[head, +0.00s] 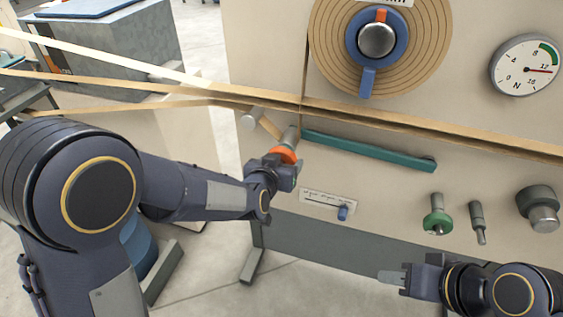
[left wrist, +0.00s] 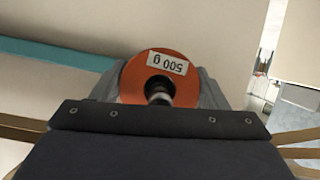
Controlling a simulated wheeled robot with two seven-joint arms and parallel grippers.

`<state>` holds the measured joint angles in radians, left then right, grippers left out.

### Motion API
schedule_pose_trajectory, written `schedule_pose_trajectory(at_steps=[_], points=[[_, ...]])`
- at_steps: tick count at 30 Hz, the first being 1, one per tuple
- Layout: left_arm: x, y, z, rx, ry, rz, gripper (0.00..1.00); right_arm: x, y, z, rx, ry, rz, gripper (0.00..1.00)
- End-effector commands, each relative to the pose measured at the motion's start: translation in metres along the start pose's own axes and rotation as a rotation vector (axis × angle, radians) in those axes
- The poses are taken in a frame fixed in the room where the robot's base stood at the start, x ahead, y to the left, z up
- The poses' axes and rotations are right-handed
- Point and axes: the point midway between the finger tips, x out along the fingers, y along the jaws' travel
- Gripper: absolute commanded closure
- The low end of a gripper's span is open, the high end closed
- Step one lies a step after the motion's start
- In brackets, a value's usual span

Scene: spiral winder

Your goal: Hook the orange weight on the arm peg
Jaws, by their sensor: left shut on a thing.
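The orange weight (head: 284,155) is a disc held by my left gripper (head: 288,168) in front of the machine panel. In the left wrist view the weight (left wrist: 136,72) shows a white "500 g" label and sits between the two grey fingers (left wrist: 160,88). A grey cylinder (head: 291,135) stands just above the weight, near the left end of the teal arm (head: 365,150). I cannot tell whether that cylinder is the arm peg, or whether the weight touches it. My right gripper (head: 392,277) is low at the right, away from the weight; its finger gap is unclear.
Tan strips (head: 400,120) run across the panel above the teal arm. A grey roller (head: 252,118) is left of the weight. A small slider (head: 342,213) is below right. A green-collared knob (head: 437,220), grey knobs (head: 540,208) and a dial (head: 525,65) are at the right.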

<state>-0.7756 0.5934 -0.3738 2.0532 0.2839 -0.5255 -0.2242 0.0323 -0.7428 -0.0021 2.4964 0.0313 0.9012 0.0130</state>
Motion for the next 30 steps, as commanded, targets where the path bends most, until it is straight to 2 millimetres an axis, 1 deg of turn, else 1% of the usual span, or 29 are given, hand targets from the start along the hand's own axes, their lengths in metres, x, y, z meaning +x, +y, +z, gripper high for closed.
schedule_pose_trajectory(at_steps=[30], points=[[0.015,-0.001,0.037,0.002,0.001,0.004,0.89,0.031,0.014,0.016,0.0,0.0,0.0,0.64]])
